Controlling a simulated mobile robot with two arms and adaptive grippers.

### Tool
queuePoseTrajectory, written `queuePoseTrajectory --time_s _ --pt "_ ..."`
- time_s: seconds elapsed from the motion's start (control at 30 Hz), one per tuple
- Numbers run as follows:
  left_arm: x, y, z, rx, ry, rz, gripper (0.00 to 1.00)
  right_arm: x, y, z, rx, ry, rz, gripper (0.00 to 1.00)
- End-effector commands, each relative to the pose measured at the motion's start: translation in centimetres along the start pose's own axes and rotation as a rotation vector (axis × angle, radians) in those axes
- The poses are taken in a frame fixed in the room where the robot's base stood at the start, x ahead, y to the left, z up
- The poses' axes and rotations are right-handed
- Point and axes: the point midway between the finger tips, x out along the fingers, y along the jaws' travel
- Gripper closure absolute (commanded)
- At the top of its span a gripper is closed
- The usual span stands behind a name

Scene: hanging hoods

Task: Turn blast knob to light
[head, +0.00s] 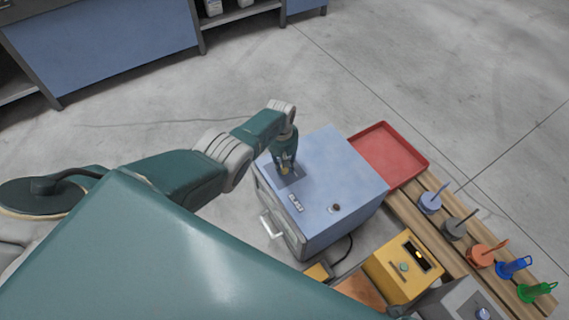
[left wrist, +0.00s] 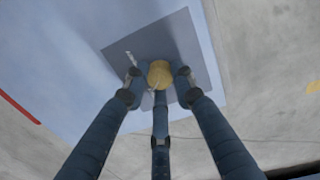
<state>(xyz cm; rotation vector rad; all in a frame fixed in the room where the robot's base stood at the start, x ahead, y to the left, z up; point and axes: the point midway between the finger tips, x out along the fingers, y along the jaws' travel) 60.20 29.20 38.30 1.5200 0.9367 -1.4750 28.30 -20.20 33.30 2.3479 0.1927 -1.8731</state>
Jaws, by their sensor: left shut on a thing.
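The blast knob is a small yellow knob (left wrist: 160,74) on a dark square plate (left wrist: 185,40) set in the top of a blue cabinet (head: 335,165). In the head view the plate (head: 291,178) is partly covered by my left gripper. My left gripper (head: 287,165) points down at the knob. In the left wrist view its fingers (left wrist: 158,85) close around the yellow knob. Light marks show on the plate beside the knob, too small to read. My right gripper is not in view.
A red tray (head: 388,154) sits behind the cabinet on a wooden slatted bench (head: 440,235). Several coloured discs with handles, such as an orange one (head: 483,254), stand along it. A yellow box (head: 403,267) is at the front right. Open floor lies behind.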

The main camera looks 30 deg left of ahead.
Motion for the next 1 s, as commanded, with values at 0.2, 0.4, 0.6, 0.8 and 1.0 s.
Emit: queuePoseTrajectory --time_s 0.2,0.4,0.6,0.8,1.0 --pt "-0.4 0.4 -0.6 -0.112 0.017 0.011 1.0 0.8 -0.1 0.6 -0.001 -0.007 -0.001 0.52" --pt "-0.4 0.4 -0.7 -0.166 0.021 0.012 1.0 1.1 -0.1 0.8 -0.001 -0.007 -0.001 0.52" --pt "-0.4 0.3 -0.7 -0.183 0.023 0.011 1.0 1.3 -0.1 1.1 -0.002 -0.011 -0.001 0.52" --pt "-0.4 0.3 -0.8 -0.183 0.024 0.011 1.0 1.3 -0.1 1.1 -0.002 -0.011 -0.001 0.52" --pt "-0.4 0.3 -0.7 -0.182 0.024 0.01 0.59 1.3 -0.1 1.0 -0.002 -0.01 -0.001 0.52"
